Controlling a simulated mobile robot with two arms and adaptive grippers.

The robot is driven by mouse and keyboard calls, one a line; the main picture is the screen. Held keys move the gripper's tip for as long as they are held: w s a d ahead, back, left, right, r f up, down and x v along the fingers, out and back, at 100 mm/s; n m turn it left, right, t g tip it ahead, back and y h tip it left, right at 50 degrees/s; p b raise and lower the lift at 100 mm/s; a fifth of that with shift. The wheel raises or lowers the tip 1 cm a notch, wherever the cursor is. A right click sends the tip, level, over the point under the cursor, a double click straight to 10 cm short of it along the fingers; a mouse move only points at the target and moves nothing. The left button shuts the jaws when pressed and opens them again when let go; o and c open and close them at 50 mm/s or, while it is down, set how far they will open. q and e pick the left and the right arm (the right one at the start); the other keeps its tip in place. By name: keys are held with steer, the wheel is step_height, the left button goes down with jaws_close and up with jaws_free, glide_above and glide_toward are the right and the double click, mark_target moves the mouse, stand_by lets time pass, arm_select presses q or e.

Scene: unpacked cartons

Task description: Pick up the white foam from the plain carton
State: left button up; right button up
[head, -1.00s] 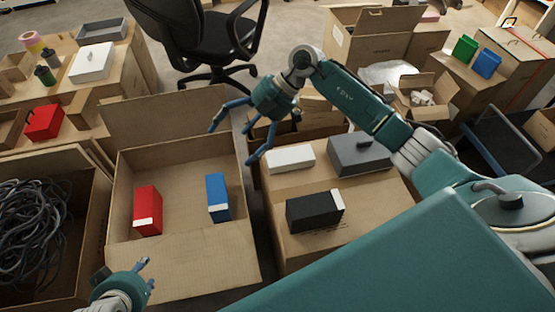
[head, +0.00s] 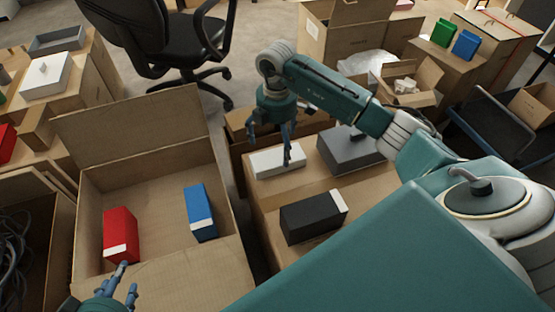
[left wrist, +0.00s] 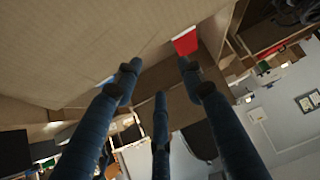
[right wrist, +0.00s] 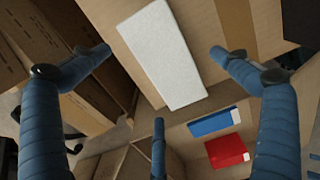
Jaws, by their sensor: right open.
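The white foam (head: 264,163) is a flat white block lying on the closed top of a brown carton (head: 275,195). My right gripper (head: 281,148) points down above the foam, its fingers overlapping the block's right part in the head view. In the right wrist view the foam (right wrist: 162,55) lies between the spread fingers of the right gripper (right wrist: 160,72), with no finger closed on it. My left gripper (head: 122,282) is at the lower left, by the near side of an open carton. Its fingers are spread and empty in the left wrist view (left wrist: 157,72).
A dark grey box (head: 347,150) and a black box (head: 313,216) share the carton top with the foam. The open carton (head: 146,125) on the left holds a red box (head: 121,233) and a blue box (head: 200,212). An office chair (head: 150,35) stands behind.

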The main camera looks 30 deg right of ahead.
mark_target(276, 153)
step_height(276, 153, down, 5)
steer(key=shift+w+a+f+b, duration=0.1)
steer(key=shift+b, duration=0.85)
arm_select(q)
steer(key=w+d+r+t+h, duration=0.1)
steer(key=w+d+r+t, duration=0.2)
steer(key=r, duration=0.6)
steer(key=w+t, duration=0.2)
steer(key=w, duration=0.1)
steer(key=shift+w, duration=0.35)
arm_select(e)
steer(key=c, duration=1)
